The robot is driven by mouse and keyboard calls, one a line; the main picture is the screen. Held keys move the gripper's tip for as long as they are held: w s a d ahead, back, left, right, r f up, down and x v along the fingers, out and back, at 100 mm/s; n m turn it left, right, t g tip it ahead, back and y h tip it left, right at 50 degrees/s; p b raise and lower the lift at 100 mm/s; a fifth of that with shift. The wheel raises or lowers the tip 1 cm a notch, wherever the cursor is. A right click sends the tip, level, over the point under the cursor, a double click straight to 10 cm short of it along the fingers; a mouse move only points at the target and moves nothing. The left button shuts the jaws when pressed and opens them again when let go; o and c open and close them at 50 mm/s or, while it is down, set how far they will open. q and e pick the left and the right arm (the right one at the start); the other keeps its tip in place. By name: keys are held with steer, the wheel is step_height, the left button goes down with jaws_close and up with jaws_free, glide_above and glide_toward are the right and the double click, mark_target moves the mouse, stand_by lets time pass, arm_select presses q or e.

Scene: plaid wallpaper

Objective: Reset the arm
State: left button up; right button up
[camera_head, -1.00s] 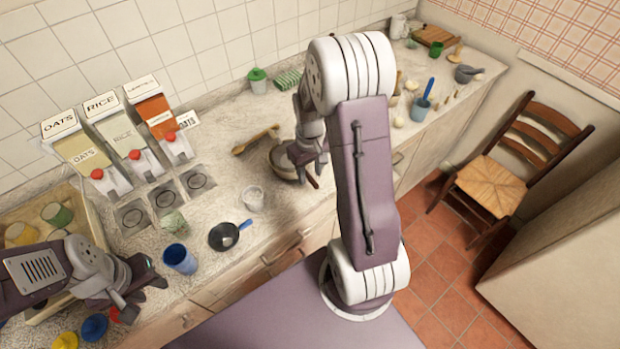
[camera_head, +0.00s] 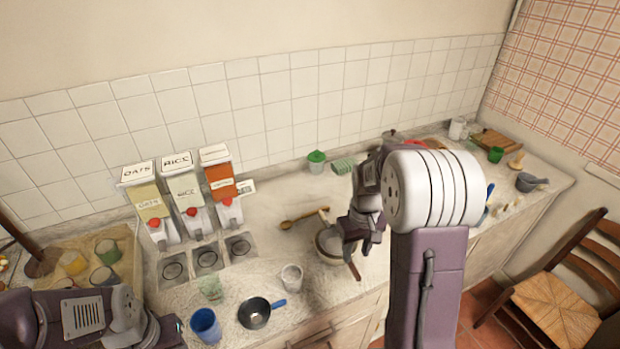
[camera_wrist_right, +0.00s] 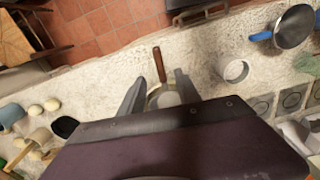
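My right arm rises in the front of the head view, and its gripper (camera_head: 362,238) hangs over the counter beside a pot (camera_head: 328,246) with a brown handle. In the right wrist view the two fingers of this gripper (camera_wrist_right: 160,92) stand apart, with the pot's brown handle (camera_wrist_right: 159,64) and part of its pale inside seen beyond them. Nothing is held between the fingers. My left gripper (camera_head: 172,334) is low at the left of the head view, near a blue cup (camera_head: 205,326). Its fingers are partly cut off, and their gap is unclear.
The counter holds oats and rice dispensers (camera_head: 188,200), a dark pan (camera_head: 254,313) with a blue handle, a clear cup (camera_head: 291,278), a wooden spoon (camera_head: 303,218) and a green-lidded jar (camera_head: 316,162). A wooden chair (camera_head: 560,305) stands on the floor at right.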

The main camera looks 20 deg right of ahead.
steer(key=s+a+f+t, duration=0.1)
steer(key=s+a, duration=0.7)
steer(key=a, duration=0.3)
steer(key=shift+s+f, duration=0.25)
steer(key=shift+f, duration=0.1)
steer(key=shift+s+a+r, duration=0.1)
steer(key=shift+s, duration=0.05)
stand_by(0.3)
